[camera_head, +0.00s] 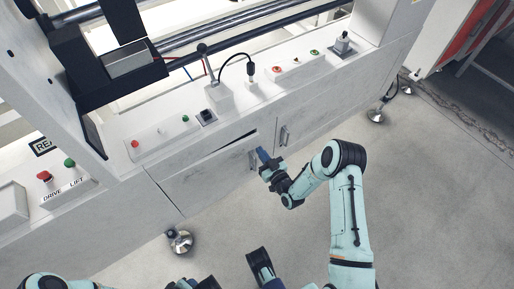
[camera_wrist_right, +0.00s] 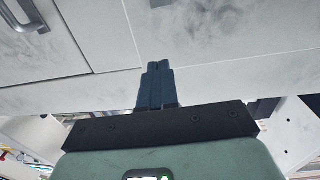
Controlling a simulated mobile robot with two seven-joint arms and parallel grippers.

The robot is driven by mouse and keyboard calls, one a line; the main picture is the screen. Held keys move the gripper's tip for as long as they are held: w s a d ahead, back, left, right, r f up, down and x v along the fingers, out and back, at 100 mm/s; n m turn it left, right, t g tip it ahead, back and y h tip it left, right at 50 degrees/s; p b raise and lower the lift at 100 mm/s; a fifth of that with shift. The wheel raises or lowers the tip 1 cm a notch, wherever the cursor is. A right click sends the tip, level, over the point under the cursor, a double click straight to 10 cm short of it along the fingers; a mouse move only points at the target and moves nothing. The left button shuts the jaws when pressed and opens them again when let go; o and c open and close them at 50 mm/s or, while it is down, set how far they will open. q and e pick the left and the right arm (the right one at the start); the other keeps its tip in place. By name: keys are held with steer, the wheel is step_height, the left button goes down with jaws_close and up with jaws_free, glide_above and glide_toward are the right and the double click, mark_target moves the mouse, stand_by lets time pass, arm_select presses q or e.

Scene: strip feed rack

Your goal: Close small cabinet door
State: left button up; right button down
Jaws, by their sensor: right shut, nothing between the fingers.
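The small cabinet has two grey-white doors low on the machine's front. The left door (camera_head: 213,164) stands slightly ajar, with a dark wedge-shaped gap along its top edge. Its handle (camera_head: 252,160) is near its right side. The right door (camera_head: 308,118) looks flush, with its own handle (camera_head: 284,135). My right gripper (camera_head: 261,153) is shut and empty, right beside the left door's handle. In the right wrist view its fingers (camera_wrist_right: 158,70) point at the pale front panel; contact is unclear. A handle (camera_wrist_right: 28,16) shows at upper left there. My left gripper (camera_head: 261,266) is partly visible at the bottom edge.
Above the doors is a ledge with buttons, a small joystick box (camera_head: 219,97) and a cable. Metal levelling feet (camera_head: 180,241) stand on the floor below. Open grey floor (camera_head: 440,180) lies in front and to the right. A red-panelled unit (camera_head: 466,35) stands at upper right.

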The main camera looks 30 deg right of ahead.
mark_target(253, 141)
arm_select(q)
steer(key=shift+w+a+f, duration=0.3)
steer(key=shift+w+f, duration=0.1)
steer(key=shift+w, duration=0.2)
arm_select(e)
steer(key=shift+w, duration=1.7)
